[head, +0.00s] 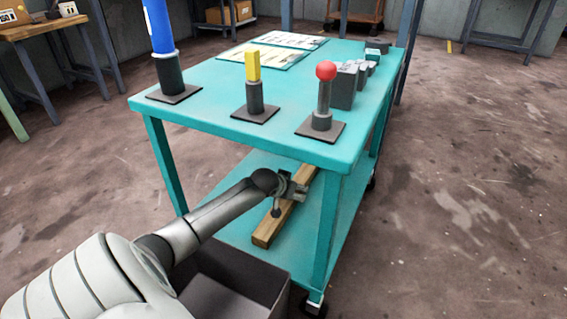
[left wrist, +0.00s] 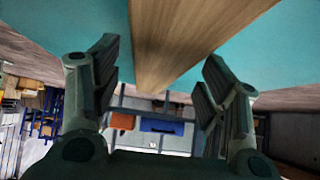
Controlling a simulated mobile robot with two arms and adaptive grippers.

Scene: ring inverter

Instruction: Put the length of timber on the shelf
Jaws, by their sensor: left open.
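The length of timber (head: 268,229) is a light brown beam lying on the lower shelf (head: 238,232) of a teal cart. Its near end shows beneath my left arm, and its far part passes behind my left gripper (head: 292,190). This gripper is open at the timber, below the cart's top. In the left wrist view the timber (left wrist: 175,40) runs from the top edge to between the two spread fingers (left wrist: 160,65). I see no clear contact of the fingers with it. My right gripper is in neither view.
The cart's top (head: 210,105) is just above my left gripper. It bears upright posts with a blue piece (head: 159,25), a yellow block (head: 252,66) and a red ball (head: 326,70), plus grey blocks (head: 345,86). A cart leg (head: 327,225) stands right of the timber. Floor at right is clear.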

